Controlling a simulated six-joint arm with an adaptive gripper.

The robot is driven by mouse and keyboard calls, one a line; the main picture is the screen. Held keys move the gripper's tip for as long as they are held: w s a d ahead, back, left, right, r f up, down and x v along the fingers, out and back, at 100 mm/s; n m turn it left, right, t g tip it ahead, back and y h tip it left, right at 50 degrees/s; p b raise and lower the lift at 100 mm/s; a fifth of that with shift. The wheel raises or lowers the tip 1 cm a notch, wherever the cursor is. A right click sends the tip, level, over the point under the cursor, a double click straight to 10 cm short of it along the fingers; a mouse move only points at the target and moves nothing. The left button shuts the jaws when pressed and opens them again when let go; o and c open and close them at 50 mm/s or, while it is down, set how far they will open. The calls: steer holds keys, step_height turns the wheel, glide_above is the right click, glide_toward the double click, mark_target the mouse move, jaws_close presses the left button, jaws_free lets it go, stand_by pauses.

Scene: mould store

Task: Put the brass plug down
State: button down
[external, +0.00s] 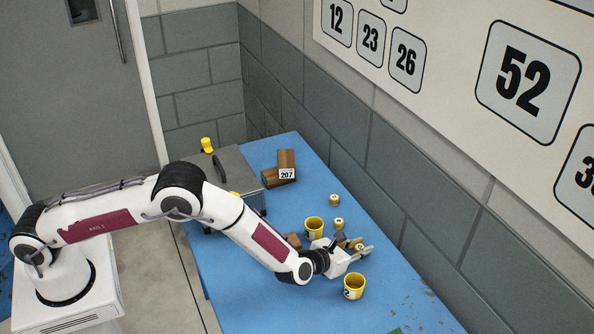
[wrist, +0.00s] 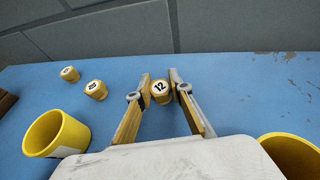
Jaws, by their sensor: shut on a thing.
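My gripper (external: 357,249) is over the right part of the blue table (external: 232,285), reaching toward the wall. In the wrist view its two fingertips (wrist: 161,85) are shut on a brass plug (wrist: 161,92) marked 12. The plug is upright with its label facing the camera. In the external view the fingers partly hide this plug. I cannot tell whether its underside touches the table. Two more brass plugs stand on the table to the left in the wrist view, a farther one (wrist: 69,74) and a nearer one (wrist: 96,90).
One yellow cup (external: 314,227) stands behind my wrist and another (external: 353,288) stands in front of it. Wooden blocks (external: 285,160) with a 207 label and a grey case (external: 236,165) are farther back. The table beyond and right of the fingers looks clear in the wrist view.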

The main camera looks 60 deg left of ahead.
steer(key=shift+f, duration=0.15)
steer(key=c, duration=1.8)
jaws_free()
steer(key=shift+r, duration=0.2)
steer(key=shift+v, duration=6)
